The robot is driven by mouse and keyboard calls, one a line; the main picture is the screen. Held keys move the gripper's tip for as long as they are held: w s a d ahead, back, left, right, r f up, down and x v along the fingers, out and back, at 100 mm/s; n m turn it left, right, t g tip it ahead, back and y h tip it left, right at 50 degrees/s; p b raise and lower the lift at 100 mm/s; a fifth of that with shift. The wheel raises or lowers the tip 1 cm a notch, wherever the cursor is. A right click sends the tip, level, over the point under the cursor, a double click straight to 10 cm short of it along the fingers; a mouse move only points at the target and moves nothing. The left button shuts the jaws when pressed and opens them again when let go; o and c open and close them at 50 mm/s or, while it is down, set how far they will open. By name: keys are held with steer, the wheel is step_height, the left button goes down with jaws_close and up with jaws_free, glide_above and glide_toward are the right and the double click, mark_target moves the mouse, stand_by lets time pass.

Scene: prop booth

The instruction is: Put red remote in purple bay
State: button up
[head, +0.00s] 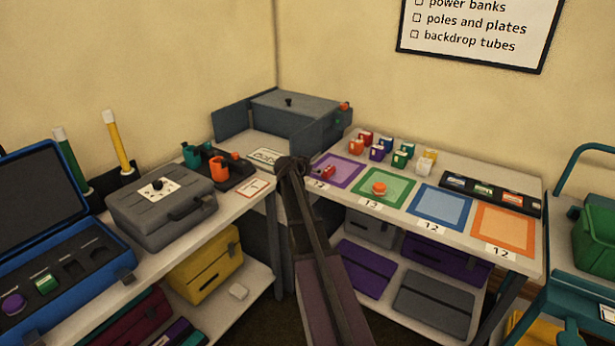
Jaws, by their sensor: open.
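The purple bay (340,165) is a purple-bordered square on the right-hand table, at the left end of a row of coloured squares. A small red block with a pale patch (328,172), which looks like the red remote, stands inside the purple bay near its front left. Another red block (365,137) stands in the group behind the bays. My gripper (287,163) is at the far end of my dark arm, left of the purple bay and apart from the red block in this view. It is open; its fingers are small and dark, and nothing shows in it.
Several coloured blocks and a black tray (490,206) stand behind. A grey case (163,213) is at left.

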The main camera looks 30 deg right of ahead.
steer(key=shift+a, duration=0.1)
steer(key=s+a+f+n+g+y, duration=0.1)
steer(key=s+a+f+n+y, duration=0.2)
steer(key=s+a, duration=0.6)
steer(key=s+a+f+n+g+y, duration=0.2)
steer(key=s+a+n, duration=0.4)
steer(key=a, duration=1.2)
steer(key=s+a+f+n+g+y, duration=0.1)
steer(key=s+a+f+n+y, duration=0.3)
steer(key=s+a, duration=0.7)
steer(key=a+y, duration=0.2)
steer(key=a, duration=0.1)
steer(key=shift+s+a+f+g, duration=0.35)
steer(key=shift+s+f+g, duration=0.05)
step_height(320, 180, up, 11)
steer(key=p, duration=1.1)
steer(key=shift+r, duration=0.2)
